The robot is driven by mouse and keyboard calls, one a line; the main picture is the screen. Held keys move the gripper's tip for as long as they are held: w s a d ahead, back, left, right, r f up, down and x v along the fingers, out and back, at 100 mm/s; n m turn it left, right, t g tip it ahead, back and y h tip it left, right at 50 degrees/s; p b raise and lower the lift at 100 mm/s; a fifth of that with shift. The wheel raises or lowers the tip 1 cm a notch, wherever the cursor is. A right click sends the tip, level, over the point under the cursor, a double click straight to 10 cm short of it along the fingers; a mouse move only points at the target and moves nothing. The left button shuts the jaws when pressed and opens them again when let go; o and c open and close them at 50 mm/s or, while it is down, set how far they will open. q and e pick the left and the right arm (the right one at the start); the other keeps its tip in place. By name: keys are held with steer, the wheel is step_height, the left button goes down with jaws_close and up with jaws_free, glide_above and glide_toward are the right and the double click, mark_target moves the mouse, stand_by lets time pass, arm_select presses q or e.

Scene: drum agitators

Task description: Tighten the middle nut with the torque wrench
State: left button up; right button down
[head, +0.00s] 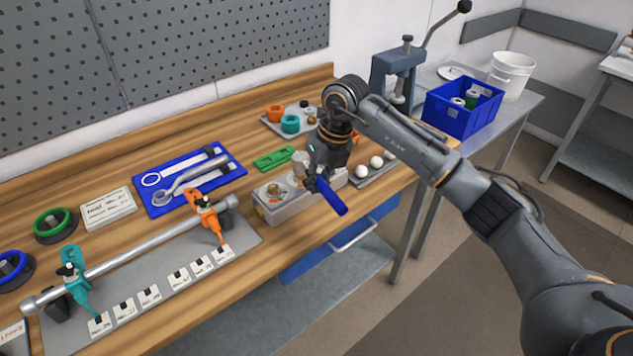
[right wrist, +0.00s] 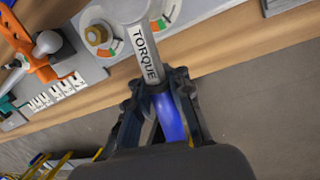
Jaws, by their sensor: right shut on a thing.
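My right gripper (head: 318,176) is shut on the torque wrench, and its blue handle (head: 331,197) points toward the front of the bench. In the right wrist view the grey shaft (right wrist: 146,55) reads "TORQUE", and the fingers (right wrist: 155,95) close around it near the blue grip. The grey nut block (head: 285,210) sits at the bench's front edge under the wrench. A brass nut (right wrist: 97,35) with a coloured dial shows at the left of the block. The wrench head covers the middle position, so I cannot see the middle nut or tell whether the head is seated. My left gripper is not in view.
A blue tray (head: 225,178) with a ratchet wrench lies left of the block. A rail with orange and teal clamps (head: 135,250) stands further left. A green part (head: 273,159) and a tray with white balls (head: 377,175) lie close by.

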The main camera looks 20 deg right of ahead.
steer(key=shift+f+b, duration=0.7)
steer(key=shift+f, duration=0.3)
stand_by(0.4)
stand_by(0.4)
steer(key=shift+a+r+m+t+h+p, duration=0.1)
steer(key=shift+a+m+t+h+p, duration=0.1)
steer(key=shift+a+m, duration=0.65)
steer(key=shift+a+m+t+h+p, duration=0.15)
steer(key=shift+a+m, duration=0.35)
steer(key=shift+m, duration=0.55)
steer(key=shift+w+a+m, duration=0.1)
steer(key=shift+a+m, duration=0.15)
steer(key=shift+m, duration=0.15)
steer(key=shift+a, duration=0.1)
